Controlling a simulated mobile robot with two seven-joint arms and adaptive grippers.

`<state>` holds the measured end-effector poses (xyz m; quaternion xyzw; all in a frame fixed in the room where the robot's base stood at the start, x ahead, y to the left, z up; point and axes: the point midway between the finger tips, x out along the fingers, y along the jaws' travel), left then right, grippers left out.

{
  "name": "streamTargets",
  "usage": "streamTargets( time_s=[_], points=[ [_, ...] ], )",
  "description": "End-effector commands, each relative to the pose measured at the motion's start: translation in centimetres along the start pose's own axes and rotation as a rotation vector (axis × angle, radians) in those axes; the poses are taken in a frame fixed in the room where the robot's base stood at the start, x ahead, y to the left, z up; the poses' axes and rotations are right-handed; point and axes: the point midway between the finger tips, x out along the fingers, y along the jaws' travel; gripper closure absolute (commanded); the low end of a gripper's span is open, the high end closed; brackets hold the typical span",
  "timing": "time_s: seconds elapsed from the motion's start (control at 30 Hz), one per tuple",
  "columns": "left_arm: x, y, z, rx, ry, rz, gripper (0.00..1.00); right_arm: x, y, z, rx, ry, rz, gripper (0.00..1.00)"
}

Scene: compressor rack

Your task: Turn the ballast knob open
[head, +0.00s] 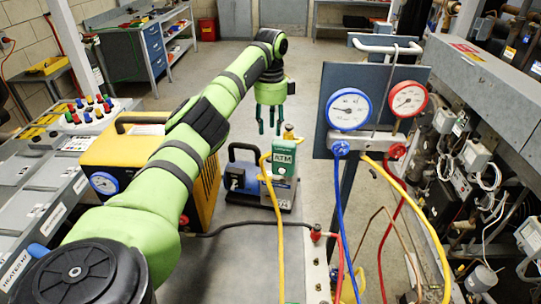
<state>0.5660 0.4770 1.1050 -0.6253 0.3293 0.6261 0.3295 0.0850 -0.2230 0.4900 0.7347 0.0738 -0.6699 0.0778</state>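A vacuum pump (240,178) with a blue-grey body and black handle stands on the bench at the middle. A green and white upright block marked ATM (283,158) is at its right side. A small brass-coloured fitting with an orange top (289,131) sits on top of this block. I cannot tell for sure which part is the ballast knob. My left gripper (271,127) points down behind and above the pump, just left of the fitting. Its dark green fingers are apart, with nothing seen between them. My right gripper is not in view.
A yellow machine (202,190) stands left of the pump, under my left arm. A gauge panel (374,84) with blue and red gauges stands right. Yellow (278,215), blue (344,225) and red hoses run nearby. The compressor rack (495,75) fills the right side.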

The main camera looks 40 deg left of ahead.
Motion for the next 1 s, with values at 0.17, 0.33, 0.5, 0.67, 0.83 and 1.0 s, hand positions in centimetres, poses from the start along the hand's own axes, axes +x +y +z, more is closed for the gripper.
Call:
streamTargets(
  time_s=[0.17,0.33,0.5,0.67,0.83,1.0],
  points=[
    [3.3,0.1,0.2,-0.002,-0.004,0.004,0.61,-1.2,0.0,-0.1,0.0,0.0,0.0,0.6],
    [6.7,0.1,0.1,-0.003,-0.002,0.004,0.61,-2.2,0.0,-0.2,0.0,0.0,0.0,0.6],
    [9.2,0.1,0.0,-0.004,-0.001,0.003,0.61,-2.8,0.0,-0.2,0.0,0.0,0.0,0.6],
    [10.4,0.0,0.0,-0.004,0.001,0.0,0.61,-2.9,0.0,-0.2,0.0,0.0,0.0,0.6],
    [10.6,0.0,0.0,-0.004,0.001,0.0,0.61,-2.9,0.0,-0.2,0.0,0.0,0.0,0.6],
    [10.6,0.0,0.0,-0.004,0.0,0.0,0.77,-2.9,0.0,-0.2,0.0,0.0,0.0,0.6]
  ],
)
